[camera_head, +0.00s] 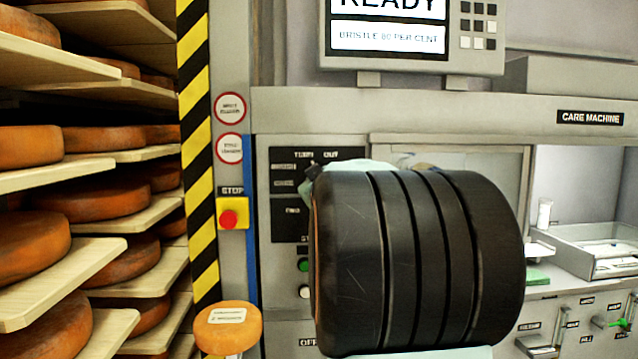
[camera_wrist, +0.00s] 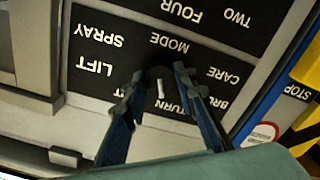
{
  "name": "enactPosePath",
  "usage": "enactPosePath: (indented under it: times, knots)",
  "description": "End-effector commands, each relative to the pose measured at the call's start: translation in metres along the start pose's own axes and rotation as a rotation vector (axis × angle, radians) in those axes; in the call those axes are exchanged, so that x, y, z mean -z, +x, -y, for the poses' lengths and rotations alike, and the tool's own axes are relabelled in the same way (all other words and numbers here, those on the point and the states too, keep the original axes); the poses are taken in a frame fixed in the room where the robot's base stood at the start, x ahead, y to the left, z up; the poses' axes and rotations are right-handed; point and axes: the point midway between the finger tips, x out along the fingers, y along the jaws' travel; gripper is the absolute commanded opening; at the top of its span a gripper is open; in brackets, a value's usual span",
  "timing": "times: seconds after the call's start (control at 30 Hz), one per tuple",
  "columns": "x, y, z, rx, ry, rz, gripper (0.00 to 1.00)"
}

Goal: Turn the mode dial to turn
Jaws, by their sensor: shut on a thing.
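The mode dial (camera_wrist: 157,74) is a dark round knob with a white pointer mark, on a black panel (camera_wrist: 95,75). The panel shows upside down in the wrist view, with labels MODE, SPRAY, LIFT, CARE and TURN around the knob. My gripper (camera_wrist: 160,76) has its two blue fingers shut on the dial, one at each side. The white mark lies between the fingers, toward the bottom of the picture, near the TURN label; its exact setting is hard to tell. In the head view, my dark arm hides the dial and most of the gripper.
The care machine (camera_head: 440,107) carries a screen (camera_head: 388,28) reading READY. A red stop button (camera_head: 229,219) sits left of the panel. Shelves of orange cheese wheels (camera_head: 95,198) stand at the left, and one wheel (camera_head: 228,330) stands low in front. A tray (camera_head: 600,258) is at the right.

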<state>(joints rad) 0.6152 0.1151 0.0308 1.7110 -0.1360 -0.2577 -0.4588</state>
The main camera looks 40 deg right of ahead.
Motion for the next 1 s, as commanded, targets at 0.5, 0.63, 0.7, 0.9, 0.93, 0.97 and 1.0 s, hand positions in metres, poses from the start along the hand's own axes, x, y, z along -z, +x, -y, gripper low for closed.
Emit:
enactPosePath:
  times: [0.5,0.63,0.7,0.9,0.93,0.97,1.0]
  knots:
    - [0.0,0.0,0.0,0.0,-0.002,0.001,0.42]
    - [0.0,0.0,0.0,0.0,-0.002,0.001,0.43]
    - [0.0,0.0,0.0,0.0,-0.002,0.001,0.43]
    - [0.001,-0.006,0.0,0.0,-0.003,0.0,0.43]
    - [0.001,-0.009,0.0,0.0,-0.003,0.0,0.43]
    - [0.001,-0.012,0.0,0.0,-0.003,0.0,0.43]
    - [0.001,-0.018,-0.001,0.0,-0.003,0.0,0.43]
